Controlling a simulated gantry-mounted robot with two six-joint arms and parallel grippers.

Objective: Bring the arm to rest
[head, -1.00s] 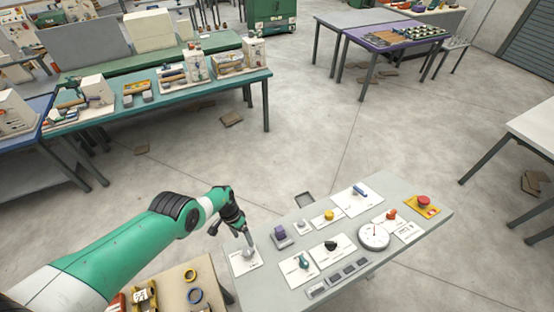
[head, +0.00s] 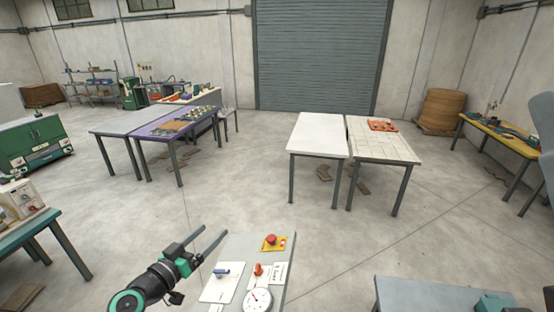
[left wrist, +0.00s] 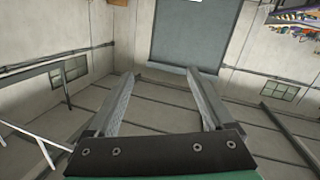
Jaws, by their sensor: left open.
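My left gripper (head: 212,244) is in the head view at the lower middle, at the left edge of the grey control panel (head: 236,250). Its two long fingers are apart and point up and to the right, with nothing between them. The left wrist view also shows the open fingers (left wrist: 165,88), empty, with the wall and grey shutter beyond. My right gripper is not in view.
A white table (head: 318,132) and a pale-topped table (head: 385,147) stand ahead, before the grey roller shutter (head: 318,50). A purple-topped table (head: 178,122) stands at left. A teal bench (head: 25,230) is at the left edge. Open floor lies between.

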